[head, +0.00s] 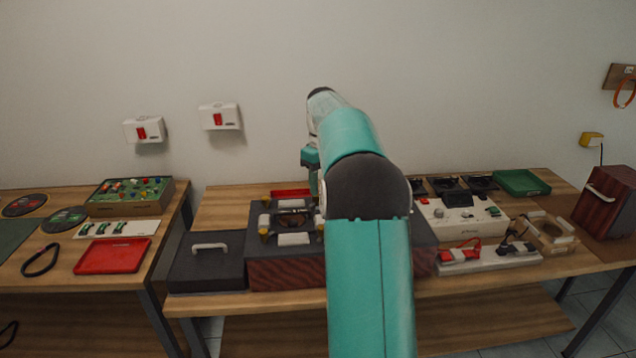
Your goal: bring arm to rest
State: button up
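My arm, teal with dark joints, rises from the bottom centre of the head view and reaches forward over the middle table. Its far end bends down behind the elbow, over a dark hi-fi unit (272,275) with a reddish front. My gripper is hidden behind my own arm, so its fingers do not show. I cannot tell whether it touches or holds anything. The middle table (225,208) is wooden, and the arm covers part of what stands on it.
Left of the unit is a dark box (207,265) with a pale handle. Right are a white panel (460,218), a green tray (521,182) and a dark red box (606,201). The left table holds a red tray (113,256) and a button panel (130,195). A wall stands behind.

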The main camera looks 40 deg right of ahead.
jog(key=s+a+r+t+h, duration=0.1)
jog(key=s+a+r, duration=0.3)
jog(key=a, duration=0.8)
jog(key=s+a+r+t, duration=0.2)
jog(key=s+a+r, duration=0.15)
jog(key=a, duration=0.75)
jog(key=s+a+f+t, duration=0.1)
jog(key=s+a+f, duration=0.1)
jog(key=s+a, duration=0.2)
jog(key=s+a+f, duration=0.3)
jog(key=s+a, duration=0.2)
jog(key=s, duration=0.2)
jog(key=s+a+f+t+y, duration=0.1)
jog(key=s+a+f, duration=0.1)
jog(key=s+a, duration=0.2)
jog(key=shift+s+a+f+m+t, duration=0.15)
jog(key=shift+s+a+m+t, duration=0.2)
jog(key=shift+s, duration=0.85)
